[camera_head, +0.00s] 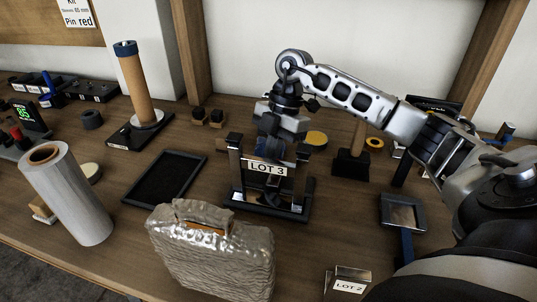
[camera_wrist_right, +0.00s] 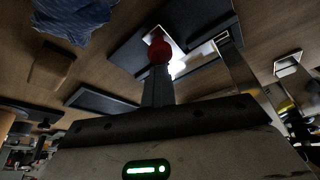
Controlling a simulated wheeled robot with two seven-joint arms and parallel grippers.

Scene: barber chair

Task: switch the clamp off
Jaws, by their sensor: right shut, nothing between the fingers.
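A black stand with two uprights and a "LOT 3" sign (camera_head: 265,169) stands in the middle of the bench in the head view. I cannot tell whether it is the clamp. My right arm comes in from the right, and its gripper (camera_head: 275,148) points down just behind the sign, which partly hides the fingers. In the right wrist view the shut, empty fingers (camera_wrist_right: 157,88) reach toward a red knob (camera_wrist_right: 159,50) beside a bright metal plate. The knob overlaps the fingertips; I cannot tell if they touch. No switch marking is readable. My left gripper is not in view.
A foil-wrapped block (camera_head: 212,258) stands in front of the stand. A black tray (camera_head: 164,178) lies to its left, with a grey roll (camera_head: 68,195) further left. A blue-handled tool (camera_head: 404,215) and a "LOT 2" block (camera_head: 349,281) lie to the right.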

